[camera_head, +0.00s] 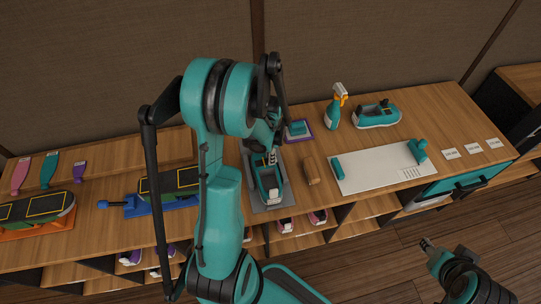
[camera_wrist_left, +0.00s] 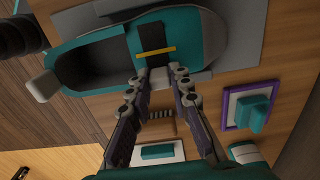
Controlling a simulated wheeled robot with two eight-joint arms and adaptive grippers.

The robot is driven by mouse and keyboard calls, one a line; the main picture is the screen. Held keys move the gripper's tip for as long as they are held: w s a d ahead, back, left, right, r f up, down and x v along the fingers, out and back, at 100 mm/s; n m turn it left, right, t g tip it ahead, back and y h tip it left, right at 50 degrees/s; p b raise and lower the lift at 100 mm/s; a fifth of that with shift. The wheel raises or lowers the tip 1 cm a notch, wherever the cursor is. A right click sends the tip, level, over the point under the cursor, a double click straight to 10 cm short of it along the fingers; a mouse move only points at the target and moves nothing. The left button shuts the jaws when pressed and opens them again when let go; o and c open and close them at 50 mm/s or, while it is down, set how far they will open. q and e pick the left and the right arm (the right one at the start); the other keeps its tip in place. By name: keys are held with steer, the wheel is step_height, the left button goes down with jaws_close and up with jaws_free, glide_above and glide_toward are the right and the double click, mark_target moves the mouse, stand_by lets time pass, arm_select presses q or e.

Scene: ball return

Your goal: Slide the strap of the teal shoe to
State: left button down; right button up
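The teal shoe (camera_head: 268,186) stands on a grey mat (camera_head: 285,196) at mid-table. In the left wrist view the teal shoe (camera_wrist_left: 205,40) fills the top, with a black strap (camera_wrist_left: 152,37) and a yellow bar (camera_wrist_left: 155,51) across it. My left gripper (camera_head: 268,157) is low at the shoe's far end. My right gripper (camera_head: 427,244) is away at the lower right, over the floor, too small to read.
A second teal shoe (camera_head: 377,116) and a spray bottle (camera_head: 336,107) stand at the back right. A brown brush-like block (camera_head: 311,170), a purple-edged tray (camera_head: 298,131) and a white mat (camera_head: 380,168) lie nearby. Shoes on orange and blue stands fill the left.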

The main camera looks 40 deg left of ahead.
arm_select(q)
steer(key=shift+s+a+b, duration=0.35)
steer(key=shift+s+a, duration=0.45)
steer(key=shift+s, duration=0.25)
steer(key=c, duration=1.4)
jaws_free()
steer(key=shift+o, duration=0.2)
steer(key=shift+w, duration=0.1)
step_height(320, 180, up, 12)
